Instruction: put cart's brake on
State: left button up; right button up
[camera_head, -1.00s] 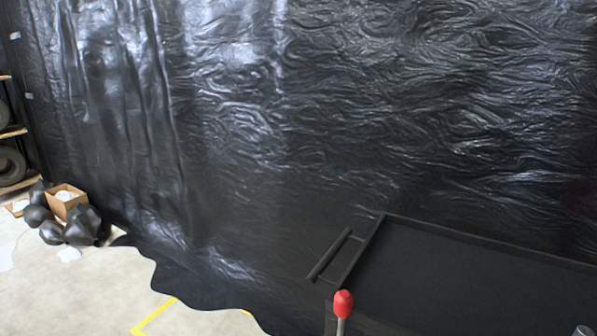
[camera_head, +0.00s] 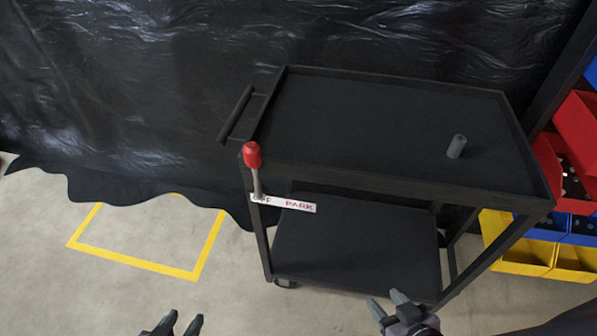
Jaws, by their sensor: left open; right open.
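The black cart (camera_head: 370,115) stands in front of me with a top tray, a lower shelf (camera_head: 355,245) and a push handle (camera_head: 236,115) at its left end. The brake lever (camera_head: 256,180) has a red knob (camera_head: 252,154) and stands nearly upright at the cart's front left corner. Beside it a white label (camera_head: 284,203) reads OFF at the left and PARK at the right; the lever is at the OFF end. My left gripper (camera_head: 184,322) is open and empty at the bottom edge, below the lever. My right gripper (camera_head: 387,302) is open and empty before the lower shelf.
A grey cylinder (camera_head: 456,146) stands on the top tray at the right. Red, blue and yellow bins (camera_head: 535,256) stand to the right of the cart. A yellow floor marking (camera_head: 140,262) lies on clear floor at the left. A black sheet (camera_head: 150,90) hangs behind.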

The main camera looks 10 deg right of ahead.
aim_at(252, 151)
jog(key=i+j+z, duration=0.1)
jog(key=j+z, duration=0.15)
jog(key=z, duration=0.15)
jog(key=j+z, duration=0.35)
jog(key=i+j+z, duration=0.15)
jog(key=j, duration=0.2)
jog(key=j+z, duration=0.15)
jog(key=j, duration=1.05)
jog(key=l+u, duration=0.1)
jog(key=u, duration=0.7)
jog(key=l+u, duration=0.15)
jog(key=u, duration=0.25)
jog(key=k+l+u, duration=0.15)
jog(key=l+u, duration=0.2)
jog(key=k+l+u, duration=0.2)
jog(key=u, duration=0.15)
